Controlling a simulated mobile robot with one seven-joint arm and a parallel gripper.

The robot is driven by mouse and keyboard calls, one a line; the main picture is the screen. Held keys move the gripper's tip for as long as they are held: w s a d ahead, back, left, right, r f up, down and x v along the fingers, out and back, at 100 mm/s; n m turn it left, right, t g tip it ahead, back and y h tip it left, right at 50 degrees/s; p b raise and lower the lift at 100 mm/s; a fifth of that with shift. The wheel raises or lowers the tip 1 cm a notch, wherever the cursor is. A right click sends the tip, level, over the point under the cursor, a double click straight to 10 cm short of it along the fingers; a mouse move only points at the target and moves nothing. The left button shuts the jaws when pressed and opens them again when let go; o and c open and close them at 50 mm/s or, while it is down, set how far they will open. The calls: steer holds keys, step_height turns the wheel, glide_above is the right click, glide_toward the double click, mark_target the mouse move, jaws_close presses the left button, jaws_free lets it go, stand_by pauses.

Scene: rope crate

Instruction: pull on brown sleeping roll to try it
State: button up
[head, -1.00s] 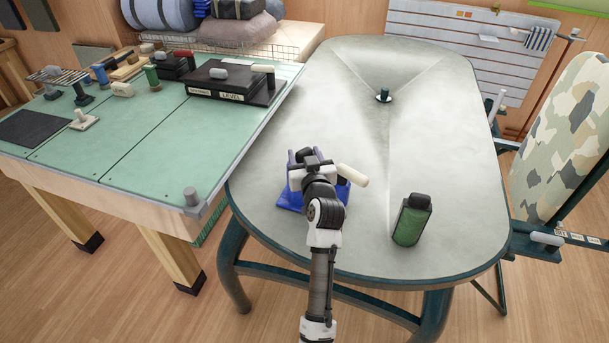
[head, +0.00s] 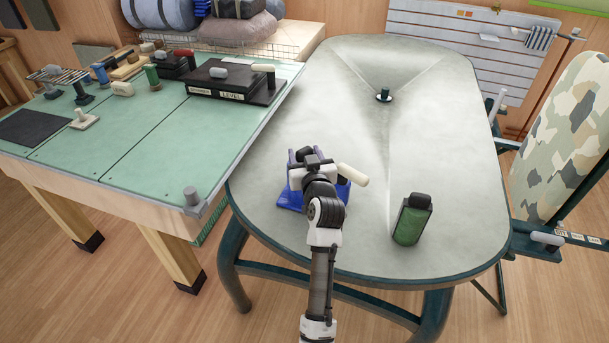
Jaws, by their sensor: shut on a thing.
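A brownish-mauve roll (head: 237,28) lies on the low rack at the back, the nearest match to a brown sleeping roll; another roll rests on top of it. My gripper (head: 308,160) is far from it, low over the near left part of the grey-green oval table (head: 440,160). It is at a blue stand (head: 290,197) with a cream handle (head: 353,175) sticking out to the right. The gripper looks shut on this handle; the hand hides the fingertips and the grip itself.
A green bottle-like object (head: 412,222) with a dark top stands right of my gripper. A green-topped workbench (head: 130,140) with several fixtures is at left. A camouflage-patterned board (head: 565,140) stands at right.

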steer(key=shift+r, duration=0.25)
steer(key=o, duration=1.5)
steer(key=shift+o, duration=0.5)
steer(key=shift+f, duration=0.2)
steer(key=shift+s, duration=0.1)
